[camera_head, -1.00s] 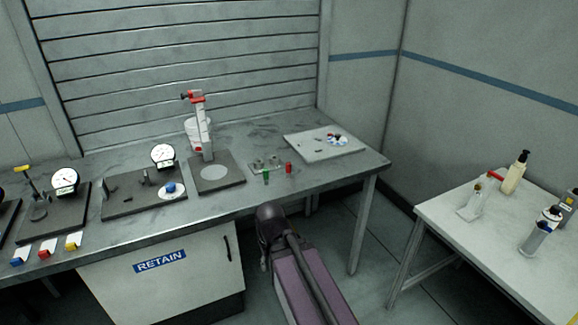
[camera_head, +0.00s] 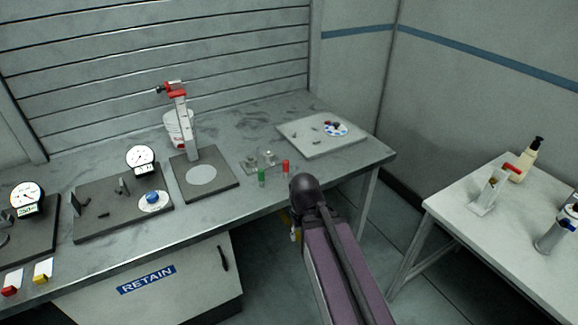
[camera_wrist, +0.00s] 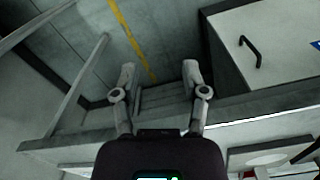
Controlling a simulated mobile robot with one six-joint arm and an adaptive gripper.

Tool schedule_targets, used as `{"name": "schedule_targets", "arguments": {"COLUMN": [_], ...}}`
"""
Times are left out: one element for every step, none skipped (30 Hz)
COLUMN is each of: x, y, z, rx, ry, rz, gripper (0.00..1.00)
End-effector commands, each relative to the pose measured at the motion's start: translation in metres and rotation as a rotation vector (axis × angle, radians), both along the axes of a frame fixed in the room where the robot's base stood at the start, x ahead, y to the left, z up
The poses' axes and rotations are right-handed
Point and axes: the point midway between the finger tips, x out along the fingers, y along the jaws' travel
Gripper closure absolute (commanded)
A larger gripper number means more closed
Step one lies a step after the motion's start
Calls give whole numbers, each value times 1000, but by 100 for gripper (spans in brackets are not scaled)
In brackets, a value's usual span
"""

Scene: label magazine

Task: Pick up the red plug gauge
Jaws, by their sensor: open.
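The red plug gauge (camera_head: 286,166) is a small red cylinder standing near the front edge of the grey workbench (camera_head: 262,140). A similar green cylinder (camera_head: 262,178) stands to its left. My arm reaches in from the bottom of the head view, its dark rounded end just in front of the bench edge, close to the red gauge. My gripper (camera_wrist: 160,84) shows in the wrist view with its two fingers spread apart and nothing between them. It faces the floor and the bench's side. The red gauge cannot be made out in the wrist view.
A small fixture (camera_head: 260,161) stands behind the gauges. A red-topped stand (camera_head: 190,130) and dial indicators are to the left. A pale board (camera_head: 300,140) with small parts lies to the right. A separate white table (camera_head: 480,250) holds bottles.

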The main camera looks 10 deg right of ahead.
Motion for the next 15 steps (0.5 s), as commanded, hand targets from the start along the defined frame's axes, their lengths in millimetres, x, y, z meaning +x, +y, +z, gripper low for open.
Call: {"name": "schedule_targets", "arguments": {"x": [0, 0, 0, 0, 0, 0, 0, 0, 0, 0, 0, 1, 1, 3, 5], "y": [0, 0, 0, 0, 0, 0, 0, 0, 0, 0, 0, 0, 0, 0, 0], "z": [0, 0, 0, 0, 0, 0, 0, 0, 0, 0, 0, 0, 1, 2, 3], "rx": [0, 0, 0, 0, 0, 0, 0, 0, 0, 0, 0, 0, 0, 0, 0], "ry": [0, 0, 0, 0, 0, 0, 0, 0, 0, 0, 0, 0, 0, 0, 0], "rz": [0, 0, 0, 0, 0, 0, 0, 0, 0, 0, 0, 0, 1, 1, 2], "gripper": [43, 43, 43, 43, 43, 43, 43, 43, 43, 40, 31, 26, 26, 26, 26]}}
